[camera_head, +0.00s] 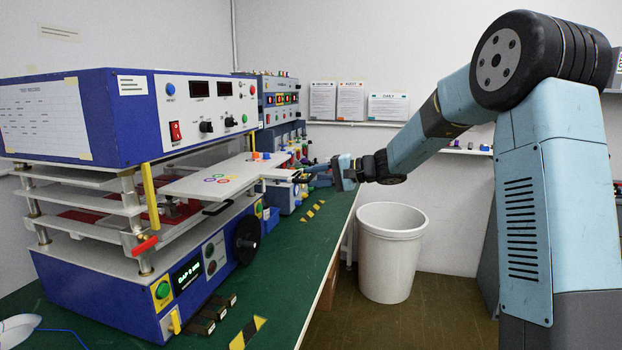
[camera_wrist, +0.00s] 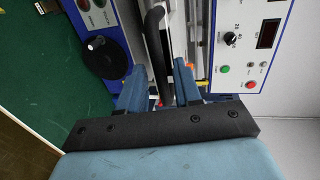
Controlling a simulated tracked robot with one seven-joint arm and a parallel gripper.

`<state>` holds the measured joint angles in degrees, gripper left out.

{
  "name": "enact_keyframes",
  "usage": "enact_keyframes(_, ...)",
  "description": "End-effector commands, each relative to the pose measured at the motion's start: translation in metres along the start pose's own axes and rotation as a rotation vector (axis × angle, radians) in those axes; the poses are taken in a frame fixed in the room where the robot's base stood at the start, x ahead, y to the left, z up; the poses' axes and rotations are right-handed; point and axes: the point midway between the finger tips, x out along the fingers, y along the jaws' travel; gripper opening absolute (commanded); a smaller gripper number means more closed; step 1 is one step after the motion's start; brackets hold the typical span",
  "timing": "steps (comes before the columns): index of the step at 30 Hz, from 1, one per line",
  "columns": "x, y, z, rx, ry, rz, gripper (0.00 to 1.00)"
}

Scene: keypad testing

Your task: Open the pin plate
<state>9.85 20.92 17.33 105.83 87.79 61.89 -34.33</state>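A light grey plate (camera_head: 215,182) with coloured ring marks juts out of the blue test machine's front, below its upper box; I take it as the pin plate. In the wrist view, my two blue fingers (camera_wrist: 160,82) stand apart, one on each side of a black curved handle (camera_wrist: 155,40). Small gaps seem to show between fingers and handle; I cannot tell whether either touches it.
The blue machine (camera_head: 110,118) stands on a green bench (camera_head: 110,325). A black knob (camera_head: 247,240) sticks out of its front, and it shows in the wrist view too (camera_wrist: 103,60). A second machine (camera_head: 280,98) stands behind. A white bin (camera_head: 390,250) stands on the floor right of the bench.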

Motion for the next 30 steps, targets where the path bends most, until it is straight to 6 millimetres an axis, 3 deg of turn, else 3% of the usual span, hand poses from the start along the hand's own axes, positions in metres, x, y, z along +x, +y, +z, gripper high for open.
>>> enact_keyframes(12, -0.080, 0.001, -0.003, 0.000, 0.004, 0.001, 0.33)
enact_keyframes(18, -0.110, 0.001, -0.003, 0.000, 0.003, 0.002, 0.33)
enact_keyframes(24, -0.123, 0.002, -0.003, 0.001, 0.003, 0.001, 0.33)
enact_keyframes(30, -0.125, 0.002, -0.003, 0.001, 0.002, 0.001, 0.33)
